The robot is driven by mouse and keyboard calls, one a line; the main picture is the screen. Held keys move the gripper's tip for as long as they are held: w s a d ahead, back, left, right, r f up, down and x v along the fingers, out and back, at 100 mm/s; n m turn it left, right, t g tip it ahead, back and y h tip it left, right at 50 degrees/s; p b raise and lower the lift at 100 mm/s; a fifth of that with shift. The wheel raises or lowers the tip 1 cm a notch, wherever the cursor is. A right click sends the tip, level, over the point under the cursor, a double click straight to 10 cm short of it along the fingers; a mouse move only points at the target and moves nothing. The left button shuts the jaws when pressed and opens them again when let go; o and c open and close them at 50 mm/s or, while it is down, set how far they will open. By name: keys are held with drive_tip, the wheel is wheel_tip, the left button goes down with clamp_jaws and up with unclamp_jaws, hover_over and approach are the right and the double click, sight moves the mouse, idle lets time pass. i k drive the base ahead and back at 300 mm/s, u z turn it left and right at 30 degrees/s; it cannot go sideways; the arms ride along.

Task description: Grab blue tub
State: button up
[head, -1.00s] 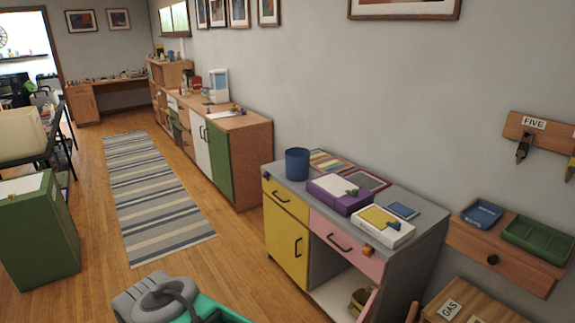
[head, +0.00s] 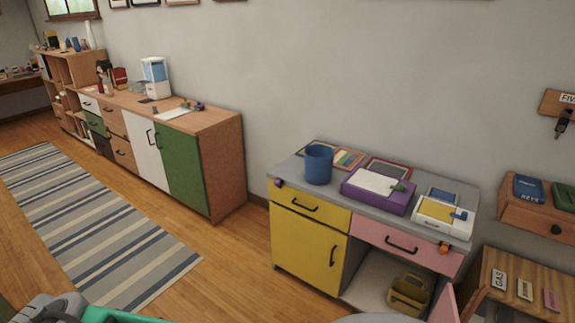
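The blue tub (head: 319,165) is a round, open-topped container standing upright on the left part of the grey desk top (head: 337,198). It stands above the yellow drawer (head: 308,206), apart from the wall. My gripper is not in view, so its opening cannot be seen.
A purple box (head: 379,190) and a white-and-yellow box (head: 444,217) sit to the tub's right. Flat colored sheets (head: 348,159) lie behind it. A pink door (head: 443,305) stands open below right. The wooden floor (head: 232,261) left of the desk is clear.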

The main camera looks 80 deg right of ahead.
sight(318, 165)
drive_tip(key=i, duration=0.2)
drive_tip(key=z, duration=3.3)
drive_tip(key=i, duration=1.85)
drive_tip(key=u, duration=2)
